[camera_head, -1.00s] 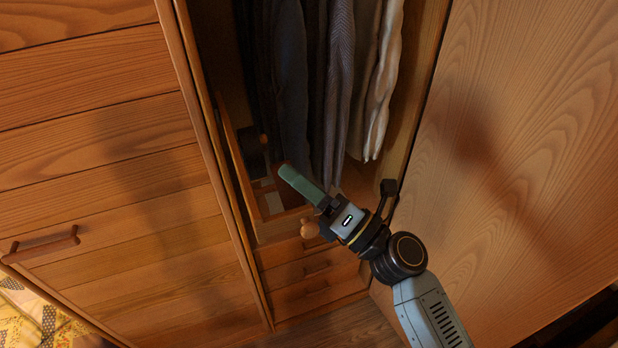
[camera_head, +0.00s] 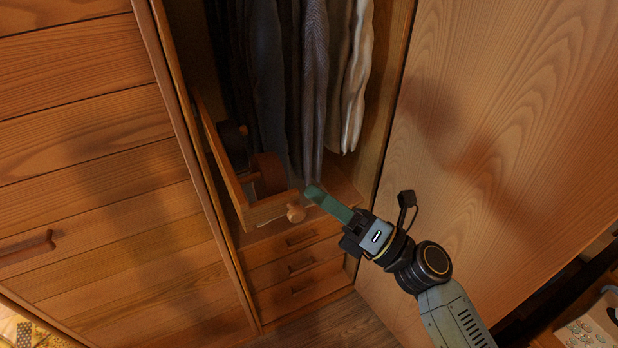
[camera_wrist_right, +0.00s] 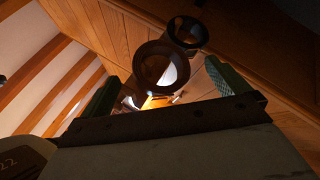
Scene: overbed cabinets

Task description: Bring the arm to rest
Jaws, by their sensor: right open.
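My right gripper (camera_head: 316,194) has green fingers and is in front of the open wardrobe, just right of the knob of a pulled-out drawer (camera_head: 275,209). In the right wrist view the two green fingers (camera_wrist_right: 160,92) stand wide apart with nothing gripped between them. My right arm comes in from the lower right in the head view. My left gripper is not in view.
Dark rolled items (camera_head: 269,174) lie in the pulled-out drawer. Clothes (camera_head: 315,80) hang above it. Closed drawers (camera_head: 300,266) are below. An open wooden door (camera_head: 500,130) stands at right, and a slatted panel (camera_head: 90,150) with a handle at left.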

